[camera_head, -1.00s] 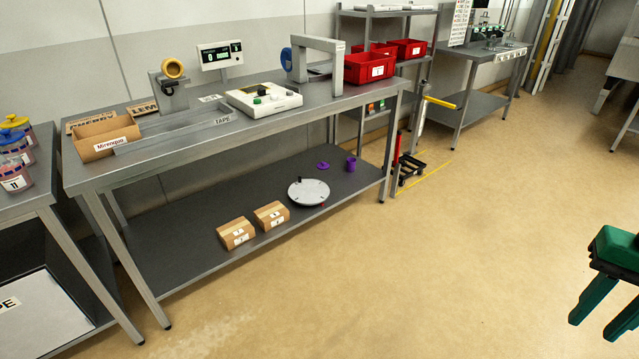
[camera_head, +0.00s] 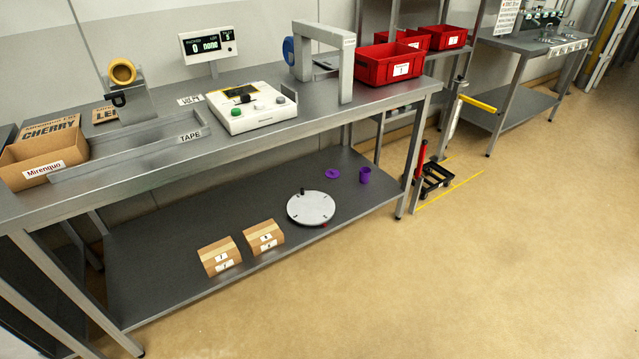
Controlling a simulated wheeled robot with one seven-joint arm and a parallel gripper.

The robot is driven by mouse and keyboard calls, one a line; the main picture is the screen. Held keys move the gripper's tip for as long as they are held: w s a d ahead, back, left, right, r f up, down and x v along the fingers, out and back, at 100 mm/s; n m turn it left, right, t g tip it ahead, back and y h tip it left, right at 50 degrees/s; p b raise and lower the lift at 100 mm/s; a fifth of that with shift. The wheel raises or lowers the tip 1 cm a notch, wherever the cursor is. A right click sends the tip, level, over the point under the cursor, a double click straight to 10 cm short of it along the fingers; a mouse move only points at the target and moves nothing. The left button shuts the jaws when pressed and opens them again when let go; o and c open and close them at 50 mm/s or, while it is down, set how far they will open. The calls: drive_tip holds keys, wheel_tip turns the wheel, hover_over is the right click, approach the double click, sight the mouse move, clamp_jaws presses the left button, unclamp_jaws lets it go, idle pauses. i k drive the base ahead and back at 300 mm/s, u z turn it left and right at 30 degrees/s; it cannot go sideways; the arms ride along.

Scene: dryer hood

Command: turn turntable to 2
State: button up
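The turntable (camera_head: 311,209) is a light grey round disc lying flat on the lower shelf of the workbench. A short dark knob (camera_head: 302,191) stands up near its back rim, and a small red mark (camera_head: 324,225) shows at its front right edge. Small dark marks sit around the disc, too small to read as numbers. My gripper is not in the current view.
Two small cartons (camera_head: 220,256) lie left of the turntable, and a purple cup (camera_head: 365,175) and purple disc (camera_head: 332,174) lie behind it. The bench top (camera_head: 330,92) overhangs the lower shelf (camera_head: 165,250). Open floor (camera_head: 430,290) lies in front and right.

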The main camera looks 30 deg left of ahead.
sight(308, 209)
drive_tip(key=u, duration=0.3)
drive_tip(key=i, duration=0.85)
drive_tip(key=u, duration=0.9)
drive_tip(key=i, duration=0.3)
drive_tip(key=u, duration=0.15)
